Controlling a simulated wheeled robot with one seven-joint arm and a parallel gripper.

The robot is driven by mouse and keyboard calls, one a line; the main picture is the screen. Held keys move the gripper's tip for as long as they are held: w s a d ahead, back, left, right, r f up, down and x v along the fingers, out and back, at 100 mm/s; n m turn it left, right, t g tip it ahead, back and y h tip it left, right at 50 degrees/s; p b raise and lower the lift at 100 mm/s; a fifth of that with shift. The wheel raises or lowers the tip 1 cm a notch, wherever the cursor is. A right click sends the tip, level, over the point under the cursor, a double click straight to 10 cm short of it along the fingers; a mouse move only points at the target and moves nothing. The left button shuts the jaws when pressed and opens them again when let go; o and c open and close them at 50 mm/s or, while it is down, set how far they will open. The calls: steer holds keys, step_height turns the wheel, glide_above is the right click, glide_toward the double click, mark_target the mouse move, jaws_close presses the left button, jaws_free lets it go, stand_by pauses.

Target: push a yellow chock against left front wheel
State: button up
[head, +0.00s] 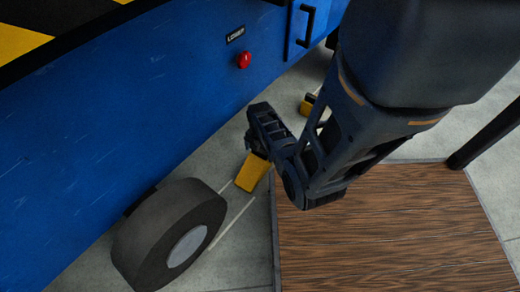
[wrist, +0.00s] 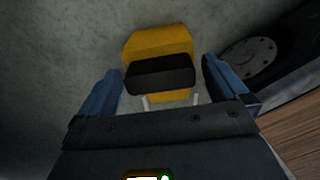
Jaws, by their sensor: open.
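A yellow chock (head: 252,172) lies on the grey floor, up and right of the wheel (head: 170,238) in the head view, with a gap of floor between them. My gripper (head: 258,146) is low over the chock and hides part of it. In the wrist view the yellow chock (wrist: 158,45) with its black block (wrist: 162,75) sits in line with the space between the open fingers of my gripper (wrist: 163,88). Nothing is visibly clamped, and I cannot tell whether a finger touches it. The wheel (wrist: 252,58) shows at the upper right there.
A second yellow chock (head: 307,106) lies farther back, partly behind my arm. The blue machine body (head: 110,110) with a red button (head: 244,60) rises along the left. A brown wooden panel (head: 390,245) occupies the lower right.

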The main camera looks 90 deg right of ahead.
steer(key=shift+a, duration=0.1)
steer(key=c, duration=1.3)
